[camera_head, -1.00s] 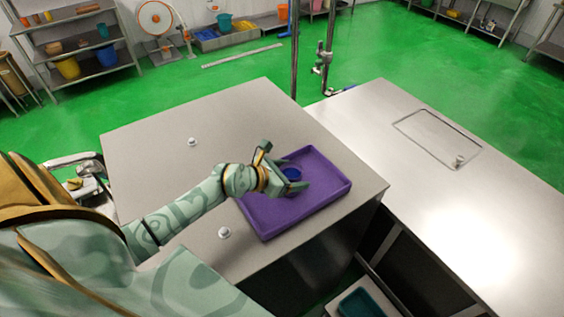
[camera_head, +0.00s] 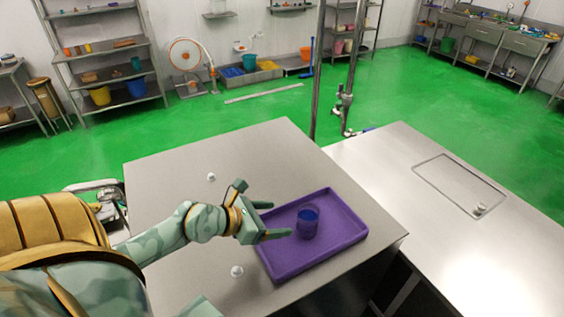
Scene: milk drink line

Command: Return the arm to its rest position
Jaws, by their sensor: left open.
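My left gripper (camera_head: 268,219) is open and empty at the left edge of the purple tray (camera_head: 335,254). Its fingers point right, toward a blue cup (camera_head: 308,222), with a gap between them and the cup. The cup stands upright in the tray. My left arm reaches in from the left over the steel table (camera_head: 165,200). My right gripper is not in view.
Two small white knobs (camera_head: 211,177) and (camera_head: 237,271) sit on the steel table near the arm. A second steel counter (camera_head: 440,220) with a hatch lies to the right. A metal pole (camera_head: 319,70) stands behind. Green floor is open beyond.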

